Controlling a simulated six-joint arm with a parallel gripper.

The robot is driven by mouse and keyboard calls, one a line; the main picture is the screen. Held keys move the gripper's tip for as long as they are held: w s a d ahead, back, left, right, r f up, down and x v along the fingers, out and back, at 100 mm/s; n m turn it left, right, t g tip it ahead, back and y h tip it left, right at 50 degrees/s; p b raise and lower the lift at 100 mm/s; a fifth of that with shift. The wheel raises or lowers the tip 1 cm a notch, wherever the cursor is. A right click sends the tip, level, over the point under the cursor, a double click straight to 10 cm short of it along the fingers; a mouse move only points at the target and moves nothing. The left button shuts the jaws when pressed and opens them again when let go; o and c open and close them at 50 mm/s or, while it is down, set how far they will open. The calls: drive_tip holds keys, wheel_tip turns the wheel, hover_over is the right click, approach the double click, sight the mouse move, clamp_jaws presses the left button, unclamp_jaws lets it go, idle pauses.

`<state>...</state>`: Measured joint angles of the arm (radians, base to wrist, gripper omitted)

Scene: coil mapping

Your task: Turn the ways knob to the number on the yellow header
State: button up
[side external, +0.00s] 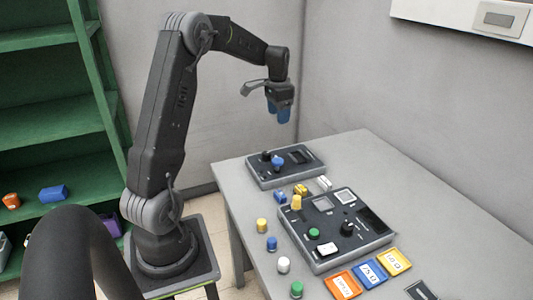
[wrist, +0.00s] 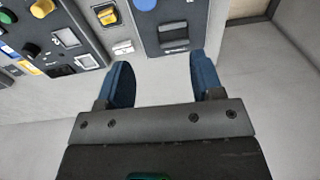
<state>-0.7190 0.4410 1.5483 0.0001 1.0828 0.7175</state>
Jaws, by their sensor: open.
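My gripper (side external: 278,112) hangs open and empty, high above and behind the far end of the table. In the wrist view its blue fingers (wrist: 160,78) are apart with only bare grey surface between them. The larger front panel (side external: 372,243) carries a yellow knob (side external: 296,202), a green knob (side external: 314,232) and a black knob (side external: 347,228). The smaller rear panel (side external: 290,178) has a blue knob (side external: 277,161). I cannot tell which is the ways knob. The yellow header card (side external: 394,262) lies at the table's front; its number is too small to read.
A blue card (side external: 373,274) and an orange card (side external: 344,286) lie beside the yellow one. Yellow (side external: 301,190) and white (side external: 324,183) blocks sit between the panels. Several loose coloured caps line the table's left edge. The right side of the table (side external: 420,205) is clear.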

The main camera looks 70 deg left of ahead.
hover_over(266, 153)
wheel_tip(266, 153, down, 5)
drive_tip(key=shift+g+h, duration=0.3)
wheel_tip(266, 153, down, 14)
drive_tip(key=shift+w+r, duration=0.1)
drive_tip(key=shift+r, duration=0.05)
drive_tip(key=shift+c, duration=0.2)
drive_tip(key=c, duration=0.9)
drive_tip(key=shift+n, duration=0.4)
drive_tip(key=n, duration=0.3)
drive_tip(key=shift+n, duration=2.5)
